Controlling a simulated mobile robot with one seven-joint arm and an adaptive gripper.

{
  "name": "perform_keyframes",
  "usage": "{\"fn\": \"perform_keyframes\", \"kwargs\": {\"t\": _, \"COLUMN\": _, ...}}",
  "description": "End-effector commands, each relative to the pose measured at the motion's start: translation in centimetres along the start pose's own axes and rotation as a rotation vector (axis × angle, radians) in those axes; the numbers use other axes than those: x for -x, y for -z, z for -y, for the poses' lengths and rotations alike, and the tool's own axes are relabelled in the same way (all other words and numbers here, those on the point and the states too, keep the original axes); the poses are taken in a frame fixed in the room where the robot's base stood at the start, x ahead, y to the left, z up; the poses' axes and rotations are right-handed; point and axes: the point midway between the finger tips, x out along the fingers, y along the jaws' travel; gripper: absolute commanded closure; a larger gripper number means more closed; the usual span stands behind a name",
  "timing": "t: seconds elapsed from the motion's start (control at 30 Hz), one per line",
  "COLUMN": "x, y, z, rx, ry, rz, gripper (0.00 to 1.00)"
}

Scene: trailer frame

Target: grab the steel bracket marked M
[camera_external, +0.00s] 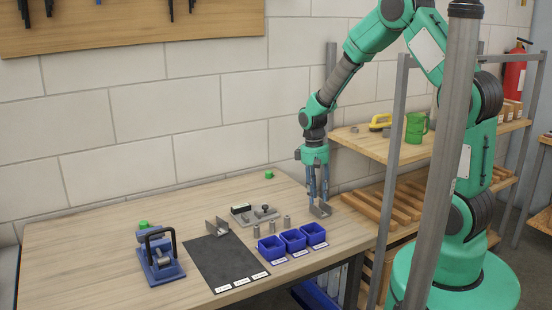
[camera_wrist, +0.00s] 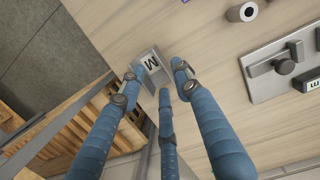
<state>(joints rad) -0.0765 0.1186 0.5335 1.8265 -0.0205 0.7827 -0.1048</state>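The steel bracket marked M (camera_wrist: 152,62) is a small grey bent plate with a white label and a black letter M. In the external view the bracket (camera_external: 320,211) rests on the wooden table near its right edge, at the tips of my gripper (camera_external: 318,196). In the wrist view the three blue fingers of my gripper (camera_wrist: 158,82) are spread around it. One finger overlaps its left side, one stands apart on the right, and one is at its lower edge. I cannot tell whether any finger touches it.
Another grey bracket (camera_external: 216,227) stands on the dark mat (camera_external: 222,262). Blue bins (camera_external: 272,249) and small metal cylinders (camera_external: 287,221) are left of my gripper. A grey fixture plate (camera_wrist: 275,72) lies nearby. A blue clamp (camera_external: 160,262) stands far left. A shelf (camera_external: 365,145) borders the right.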

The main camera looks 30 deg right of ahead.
Motion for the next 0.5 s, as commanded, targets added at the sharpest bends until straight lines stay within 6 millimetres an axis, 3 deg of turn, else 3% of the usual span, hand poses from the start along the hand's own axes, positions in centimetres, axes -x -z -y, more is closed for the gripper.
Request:
{"fn": "perform_keyframes", "kwargs": {"t": 0.17, "x": -1.0, "y": 0.0, "z": 0.1, "rx": 0.000, "ry": 0.000, "rz": 0.002, "gripper": 0.67}}
{"fn": "perform_keyframes", "kwargs": {"t": 0.5, "x": -4.7, "y": 0.1, "z": 0.3, "rx": 0.000, "ry": 0.000, "rz": 0.002, "gripper": 0.67}}
